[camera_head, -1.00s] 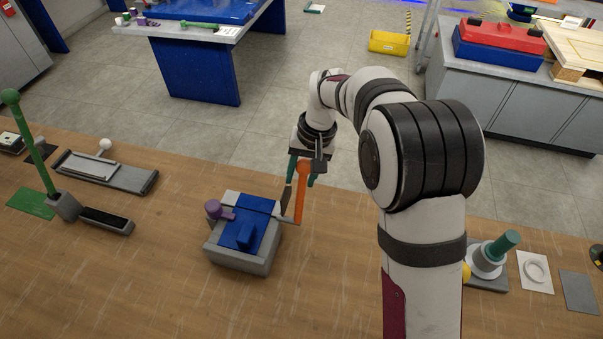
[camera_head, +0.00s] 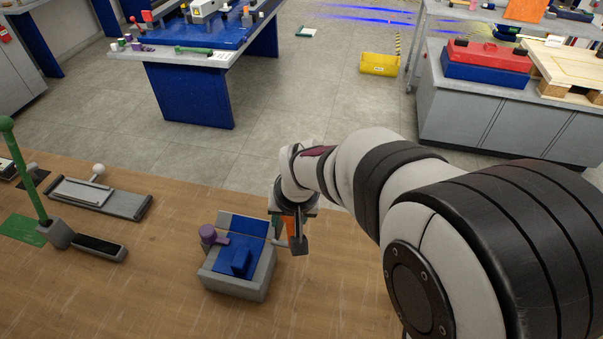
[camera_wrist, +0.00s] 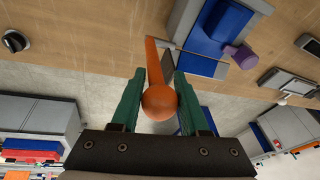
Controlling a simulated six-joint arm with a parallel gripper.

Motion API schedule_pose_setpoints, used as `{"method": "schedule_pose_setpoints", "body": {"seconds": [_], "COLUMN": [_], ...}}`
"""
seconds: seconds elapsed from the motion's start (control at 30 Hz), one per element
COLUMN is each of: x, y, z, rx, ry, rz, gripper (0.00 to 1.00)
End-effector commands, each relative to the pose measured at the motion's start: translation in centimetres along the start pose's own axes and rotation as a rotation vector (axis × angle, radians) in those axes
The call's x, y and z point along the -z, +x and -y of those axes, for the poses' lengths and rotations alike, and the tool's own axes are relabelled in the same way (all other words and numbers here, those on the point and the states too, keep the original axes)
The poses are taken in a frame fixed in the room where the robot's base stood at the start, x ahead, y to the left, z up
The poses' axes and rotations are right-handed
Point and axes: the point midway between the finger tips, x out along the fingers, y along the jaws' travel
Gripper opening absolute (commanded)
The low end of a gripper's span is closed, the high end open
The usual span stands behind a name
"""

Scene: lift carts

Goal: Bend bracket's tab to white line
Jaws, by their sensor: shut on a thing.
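The bending fixture (camera_head: 232,284) is a grey block with blue plates on its top and a purple knob (camera_head: 208,233) at its left. The orange lever (camera_head: 290,228) stands at the fixture's right side, mostly covered by my wrist. In the wrist view its round orange end (camera_wrist: 160,102) sits between the green fingers of my gripper (camera_wrist: 159,98), which are shut on it. The gripper is just right of the fixture in the head view. A dark strip shows beside the lever in the wrist view; I cannot tell whether it is the tab. I cannot make out the white line.
On the wooden table to the left are a green upright handle (camera_head: 29,185) on a grey base and a grey slide plate (camera_head: 98,198) with a white knob. My arm covers the table's right side. The wood in front of the fixture is clear.

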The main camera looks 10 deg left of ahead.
Motion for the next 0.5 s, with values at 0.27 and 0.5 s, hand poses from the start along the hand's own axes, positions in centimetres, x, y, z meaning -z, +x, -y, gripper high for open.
{"method": "schedule_pose_setpoints", "body": {"seconds": [0.27,0.5], "x": [-0.98,-1.14], "y": [0.00,0.01], "z": [0.39,0.51], "rx": [0.003,0.004], "ry": [0.001,0.003], "rz": [0.008,0.010], "gripper": [0.00,0.00]}}
